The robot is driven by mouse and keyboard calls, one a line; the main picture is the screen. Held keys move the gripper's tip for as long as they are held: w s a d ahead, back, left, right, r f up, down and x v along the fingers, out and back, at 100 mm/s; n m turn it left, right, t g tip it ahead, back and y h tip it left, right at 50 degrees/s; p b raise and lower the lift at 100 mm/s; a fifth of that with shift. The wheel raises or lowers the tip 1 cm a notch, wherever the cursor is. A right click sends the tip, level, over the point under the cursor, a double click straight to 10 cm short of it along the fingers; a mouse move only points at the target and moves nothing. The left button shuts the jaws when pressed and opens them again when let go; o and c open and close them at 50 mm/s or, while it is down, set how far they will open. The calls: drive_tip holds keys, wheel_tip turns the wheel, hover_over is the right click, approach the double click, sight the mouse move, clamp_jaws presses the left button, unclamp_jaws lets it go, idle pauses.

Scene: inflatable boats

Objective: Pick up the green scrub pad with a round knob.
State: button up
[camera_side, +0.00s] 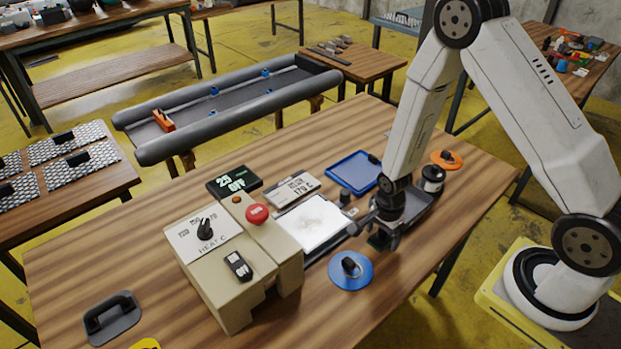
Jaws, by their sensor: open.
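My gripper (385,228) points down low over the wooden table, right of the white plate, and its jaws are open. A small dark green piece (377,241) shows just under the fingers and looks like the scrub pad. The gripper hides most of it, and I cannot make out its round knob. I cannot tell whether the fingers touch it.
A control box (225,260) with a red button and white heated plate (313,223) stand left of my gripper. A blue disc (351,278) lies in front. A grey tray (422,212), black jar (432,179), blue tray (345,172) and orange disc (447,159) are close behind.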

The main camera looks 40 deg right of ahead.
drive_tip(key=c, duration=1.3)
drive_tip(key=shift+o, duration=0.2)
drive_tip(key=shift+r, duration=5)
